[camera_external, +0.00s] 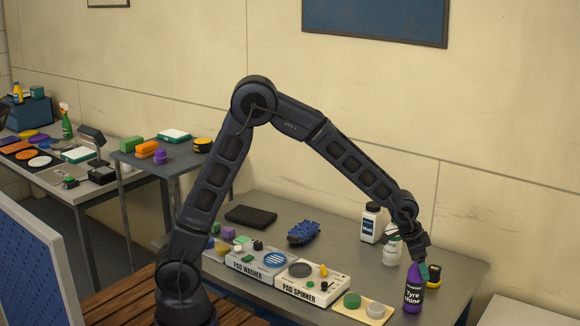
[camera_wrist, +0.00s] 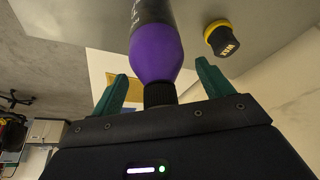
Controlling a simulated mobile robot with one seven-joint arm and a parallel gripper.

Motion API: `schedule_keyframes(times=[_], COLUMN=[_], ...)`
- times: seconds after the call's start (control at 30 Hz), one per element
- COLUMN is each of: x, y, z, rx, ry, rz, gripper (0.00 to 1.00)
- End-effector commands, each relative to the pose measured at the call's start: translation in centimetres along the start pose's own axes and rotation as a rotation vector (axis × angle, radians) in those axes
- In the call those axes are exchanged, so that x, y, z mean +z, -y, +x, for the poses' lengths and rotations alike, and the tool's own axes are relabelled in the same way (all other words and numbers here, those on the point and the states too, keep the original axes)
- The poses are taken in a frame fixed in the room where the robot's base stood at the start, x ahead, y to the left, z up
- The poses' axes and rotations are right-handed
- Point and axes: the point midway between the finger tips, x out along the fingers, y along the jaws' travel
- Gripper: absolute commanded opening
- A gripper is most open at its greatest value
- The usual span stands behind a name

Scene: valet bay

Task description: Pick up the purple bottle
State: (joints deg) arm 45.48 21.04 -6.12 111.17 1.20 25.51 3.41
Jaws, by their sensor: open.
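The purple bottle (camera_external: 414,290), with a dark label reading "Tyre Shine", stands upright near the right front edge of the grey table. In the wrist view the bottle (camera_wrist: 156,52) points its black cap toward my gripper. My gripper (camera_external: 422,268) is at the top of the bottle. In the wrist view the two green fingers of my gripper (camera_wrist: 160,85) are spread wide, one on each side of the bottle's neck and cap, with visible gaps. The fingers do not appear to touch the bottle.
A black and yellow wax tin (camera_wrist: 221,38) stands close to the bottle, and it shows in the external view (camera_external: 433,275). White bottles (camera_external: 371,223) stand behind. A tray with round pads (camera_external: 377,308), the pad spinner (camera_external: 312,283) and the pad washer (camera_external: 260,263) lie to the left.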

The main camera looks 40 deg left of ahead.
Motion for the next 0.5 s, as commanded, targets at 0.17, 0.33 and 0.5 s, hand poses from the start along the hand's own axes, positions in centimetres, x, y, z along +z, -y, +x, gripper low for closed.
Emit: schedule_keyframes(times=[0.17, 0.33, 0.5], x=[-0.04, -0.04, -0.04], y=[0.01, 0.0, 0.0], z=[0.09, 0.07, 0.06], rx=[0.0, 0.0, 0.0], ry=[-0.001, -0.001, -0.001], rz=[0.0, 0.0, 0.0], gripper=[0.79, 0.52, 0.18])
